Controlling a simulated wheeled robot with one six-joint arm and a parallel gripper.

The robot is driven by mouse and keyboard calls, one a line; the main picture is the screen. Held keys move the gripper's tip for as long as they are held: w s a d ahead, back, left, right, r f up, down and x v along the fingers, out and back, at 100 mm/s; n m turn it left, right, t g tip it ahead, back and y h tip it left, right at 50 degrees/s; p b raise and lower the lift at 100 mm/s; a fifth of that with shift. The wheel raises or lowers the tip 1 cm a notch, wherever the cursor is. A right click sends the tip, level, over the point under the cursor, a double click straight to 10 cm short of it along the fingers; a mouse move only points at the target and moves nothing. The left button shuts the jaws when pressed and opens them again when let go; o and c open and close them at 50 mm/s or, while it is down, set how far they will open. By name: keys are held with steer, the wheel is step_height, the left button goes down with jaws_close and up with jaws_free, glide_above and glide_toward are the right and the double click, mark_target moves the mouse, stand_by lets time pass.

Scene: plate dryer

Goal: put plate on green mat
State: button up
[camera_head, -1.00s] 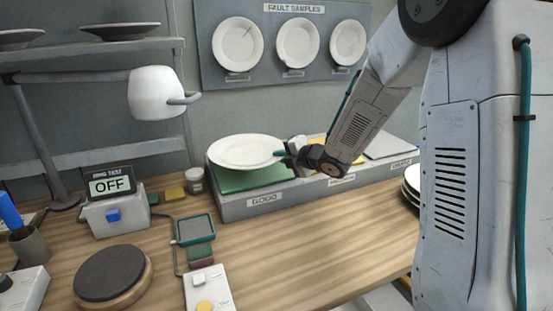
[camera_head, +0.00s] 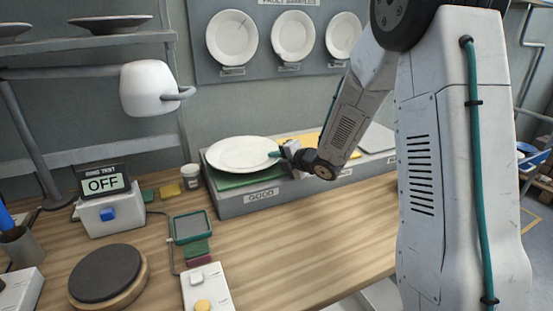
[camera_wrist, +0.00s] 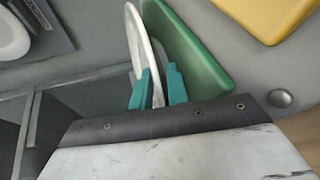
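A white plate (camera_head: 243,154) lies nearly flat over the green mat (camera_head: 226,182) on the grey "GOOD" section of the long platform. My gripper (camera_head: 281,154) reaches it from the right and is shut on its right rim. In the wrist view the plate (camera_wrist: 135,45) shows nearly edge-on, with its rim between the two teal fingertips (camera_wrist: 157,88). The green mat (camera_wrist: 190,45) is beside it in that view. Whether the plate touches the mat or is slightly above it, I cannot tell.
A yellow mat (camera_wrist: 268,15) is to the right of the green one. A ring test box (camera_head: 110,212), a round dark pad (camera_head: 106,272) and a small white jar (camera_head: 191,177) stand at left.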

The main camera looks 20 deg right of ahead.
steer(key=shift+r, duration=0.2)
steer(key=s+d+r+m+g+h, duration=0.1)
steer(key=s+d+r+m+h, duration=0.15)
steer(key=s+r+m, duration=0.35)
steer(key=s+d+r+m+g+h, duration=0.1)
steer(key=s+m+g+h, duration=0.2)
steer(key=s, duration=0.5)
steer(key=s+d+r+m+h, duration=0.2)
steer(key=s+r+m+h, duration=0.15)
steer(key=s+m, duration=0.3)
steer(key=s+a+m+g+y, duration=0.2)
steer(key=s+a+m+g, duration=0.2)
steer(key=s, duration=0.7)
steer(key=s+a+m+g+y, duration=0.2)
steer(key=s+a, duration=0.4)
steer(key=s, duration=0.5)
steer(key=shift+s+a+r+m+g, duration=0.35)
steer(key=shift+m+g, duration=0.55)
steer(key=shift+m, duration=0.35)
